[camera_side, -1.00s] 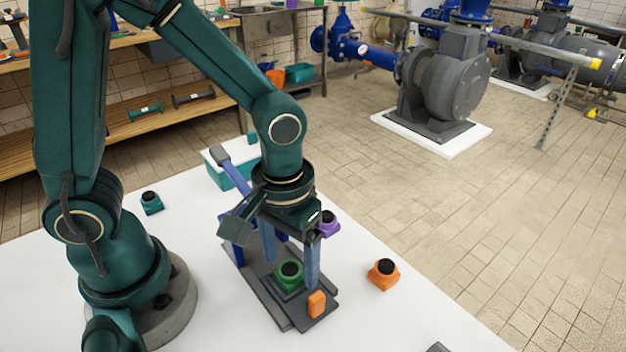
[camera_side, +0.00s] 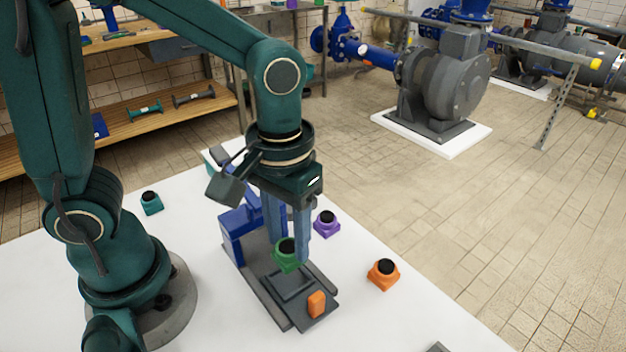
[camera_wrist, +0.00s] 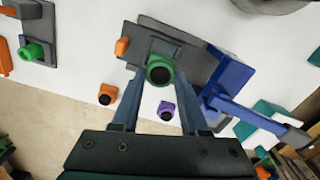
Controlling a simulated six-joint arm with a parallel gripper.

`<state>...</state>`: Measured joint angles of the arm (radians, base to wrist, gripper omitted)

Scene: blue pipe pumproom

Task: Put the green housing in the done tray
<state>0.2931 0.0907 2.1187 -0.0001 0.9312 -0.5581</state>
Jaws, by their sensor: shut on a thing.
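The green housing (camera_side: 286,262) with a black round top is between the fingers of my gripper (camera_side: 288,248), which is shut on it. It is held a little above the grey base of a blue clamp fixture (camera_side: 268,307), clear of the square seat (camera_side: 292,283). In the wrist view the green housing (camera_wrist: 159,75) sits between the fingertips of my gripper (camera_wrist: 158,80). A teal box (camera_side: 208,162) at the back of the table is mostly hidden by my arm; I cannot tell whether it is the done tray.
The blue clamp (camera_side: 240,222) stands behind the seat, and an orange block (camera_side: 316,304) is at its front. Purple (camera_side: 326,223), orange (camera_side: 383,273) and teal (camera_side: 151,203) housings stand around. The wrist view shows another green part (camera_wrist: 33,51) on a grey block.

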